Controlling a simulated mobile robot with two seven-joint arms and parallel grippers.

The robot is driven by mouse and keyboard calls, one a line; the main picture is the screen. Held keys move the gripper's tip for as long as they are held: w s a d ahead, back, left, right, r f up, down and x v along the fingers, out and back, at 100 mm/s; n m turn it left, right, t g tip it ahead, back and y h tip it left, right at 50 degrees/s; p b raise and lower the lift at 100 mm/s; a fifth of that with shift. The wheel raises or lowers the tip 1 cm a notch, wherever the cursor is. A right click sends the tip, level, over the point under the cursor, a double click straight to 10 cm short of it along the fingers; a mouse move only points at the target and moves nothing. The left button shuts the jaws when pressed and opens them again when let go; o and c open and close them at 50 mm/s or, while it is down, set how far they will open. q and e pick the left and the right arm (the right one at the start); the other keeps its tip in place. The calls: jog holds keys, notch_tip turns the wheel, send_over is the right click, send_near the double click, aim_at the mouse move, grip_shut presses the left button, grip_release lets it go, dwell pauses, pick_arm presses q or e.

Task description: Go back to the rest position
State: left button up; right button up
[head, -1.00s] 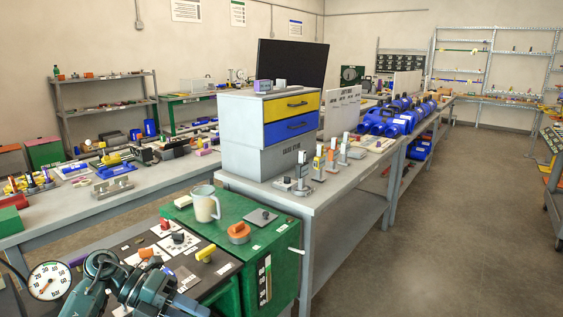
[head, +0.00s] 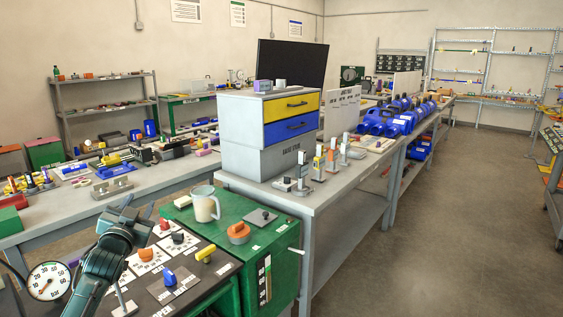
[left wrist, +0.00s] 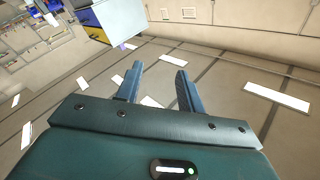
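My left gripper (head: 139,207) is raised at the lower left of the head view, above the left part of the dark cart panel (head: 222,268). In the left wrist view its two fingers (left wrist: 158,66) stand apart with nothing between them. My left arm hides part of the panel's left side. A blue knob (head: 169,278) stands on a grey plate on the panel, apart from the gripper. Orange (head: 146,254) and yellow (head: 206,254) knobs also stand on the panel. My right gripper is not in view.
A pressure gauge (head: 48,281) stands close to my left arm. A mug (head: 205,204) and an orange knob (head: 238,232) sit on the green cart top (head: 185,215). A grey workbench (head: 318,201) stands behind. The floor (head: 455,235) at right is clear.

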pick_arm(q)
jog(key=s+d+f+g+h, duration=0.1)
jog(key=s+d+f+g, duration=0.2)
jog(key=s+d+f, duration=0.55)
jog(key=s+d+f+g+h, duration=0.2)
jog(key=s+f, duration=0.4)
jog(key=f, duration=0.8)
jog(key=s+d+f+g, duration=0.1)
jog(key=s+d+f, duration=0.1)
jog(key=s, duration=0.6)
jog(key=s+d+f+n+g+h, duration=0.1)
jog(key=s+d+f, duration=0.2)
jog(key=s+d, duration=0.2)
jog(key=s+d+f+g+h, duration=0.1)
jog(key=s+d+f, duration=0.1)
jog(key=s, duration=1)
jog(key=shift+d+f+n+g, duration=0.3)
jog(key=shift+d+g, duration=0.1)
jog(key=shift+d, duration=0.25)
